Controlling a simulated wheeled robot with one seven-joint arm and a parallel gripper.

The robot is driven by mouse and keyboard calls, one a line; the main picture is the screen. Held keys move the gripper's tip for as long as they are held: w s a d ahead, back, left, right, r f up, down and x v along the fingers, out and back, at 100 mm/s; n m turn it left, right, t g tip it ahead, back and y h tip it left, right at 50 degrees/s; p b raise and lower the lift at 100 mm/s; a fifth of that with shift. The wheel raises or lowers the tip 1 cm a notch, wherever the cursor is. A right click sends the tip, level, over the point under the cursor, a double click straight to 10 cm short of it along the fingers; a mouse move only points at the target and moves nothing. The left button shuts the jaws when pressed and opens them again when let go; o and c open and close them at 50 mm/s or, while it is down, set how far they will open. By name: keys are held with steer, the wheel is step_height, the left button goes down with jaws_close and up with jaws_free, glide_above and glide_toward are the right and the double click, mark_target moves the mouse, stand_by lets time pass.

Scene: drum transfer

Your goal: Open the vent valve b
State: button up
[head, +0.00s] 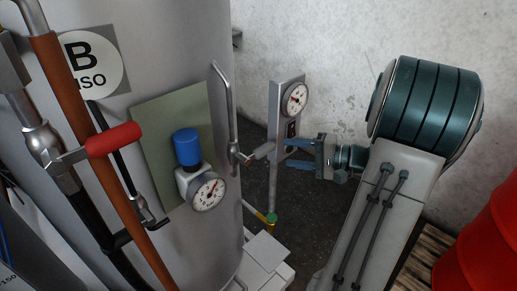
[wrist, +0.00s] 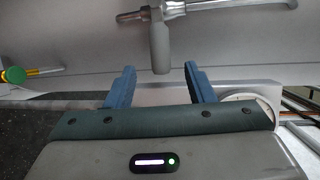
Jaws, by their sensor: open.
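A valve with a short grey lever handle (head: 262,151) sits at the foot of a bent metal pipe (head: 228,100) on the right side of the tank marked B (head: 150,60). No vent label is readable on it. My gripper (head: 286,153) is right of this lever, pointing at it, with its blue fingers apart and empty. In the wrist view, the grey handle (wrist: 160,45) hangs from the valve's metal body, with its free end between the tips of my open gripper (wrist: 160,68). There is a gap on both sides, and neither finger seems to touch it.
A gauge post (head: 296,97) stands close behind my gripper. A red-handled lever (head: 113,140) on a pipe and a blue-capped gauge fitting (head: 188,148) are on the tank's front. A red drum (head: 485,240) by a wooden pallet (head: 425,255) is at the lower right.

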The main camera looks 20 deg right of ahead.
mark_target(258, 149)
steer(key=p+x, duration=0.2)
steer(key=x, duration=0.8)
steer(key=shift+w+a+f, duration=0.15)
steer(key=shift+w+a, duration=0.1)
steer(key=shift+a, duration=0.05)
jaws_close()
steer(key=shift+d, duration=0.1)
